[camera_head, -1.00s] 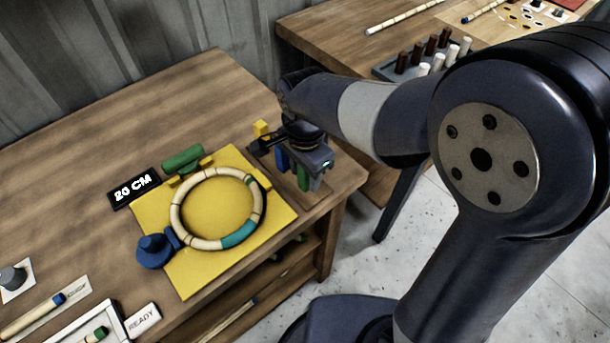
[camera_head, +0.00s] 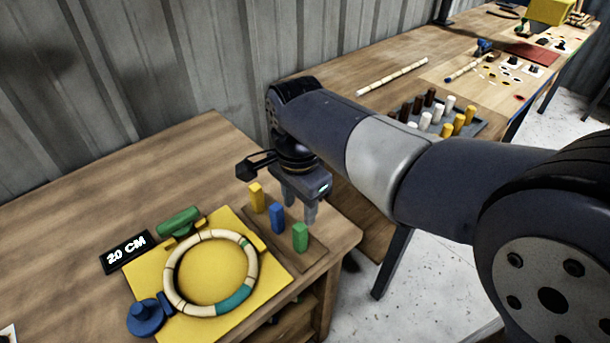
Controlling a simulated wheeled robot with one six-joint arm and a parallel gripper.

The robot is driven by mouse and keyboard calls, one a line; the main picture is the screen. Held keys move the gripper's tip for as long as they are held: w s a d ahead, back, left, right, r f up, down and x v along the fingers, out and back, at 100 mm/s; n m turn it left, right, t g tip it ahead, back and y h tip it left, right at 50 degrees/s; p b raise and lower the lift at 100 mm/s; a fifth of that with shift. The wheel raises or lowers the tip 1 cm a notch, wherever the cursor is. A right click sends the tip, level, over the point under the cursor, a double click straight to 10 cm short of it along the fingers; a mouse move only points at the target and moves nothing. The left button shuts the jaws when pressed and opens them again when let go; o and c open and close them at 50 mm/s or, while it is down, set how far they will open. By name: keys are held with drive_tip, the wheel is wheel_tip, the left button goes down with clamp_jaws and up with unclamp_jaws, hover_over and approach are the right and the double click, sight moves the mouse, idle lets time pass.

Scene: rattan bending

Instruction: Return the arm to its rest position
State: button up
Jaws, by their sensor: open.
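My gripper (camera_head: 298,205) hangs from the end of my arm, fingers pointing down, above the right part of the near table. Its fingers are apart with nothing seen between them. It is just behind and above three upright pegs: yellow (camera_head: 257,198), blue (camera_head: 277,218) and green (camera_head: 300,237). Whether a finger touches a peg cannot be told. A rattan ring (camera_head: 170,283) with a teal section lies on the yellow board (camera_head: 262,288), apart from the gripper.
A green block (camera_head: 180,221), a blue knob (camera_head: 147,318) and a "20 CM" sign (camera_head: 126,251) sit around the board. A second table (camera_head: 425,60) behind holds a peg tray (camera_head: 478,127) and rattan sticks (camera_head: 393,76). Corrugated wall panels (camera_head: 120,80) stand behind the near table.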

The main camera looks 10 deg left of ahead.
sight(300, 227)
wheel_tip(300, 227, down, 12)
drive_tip(key=shift+r+b, duration=0.2)
drive_tip(key=shift+b, duration=0.1)
drive_tip(key=shift+r, duration=1.6)
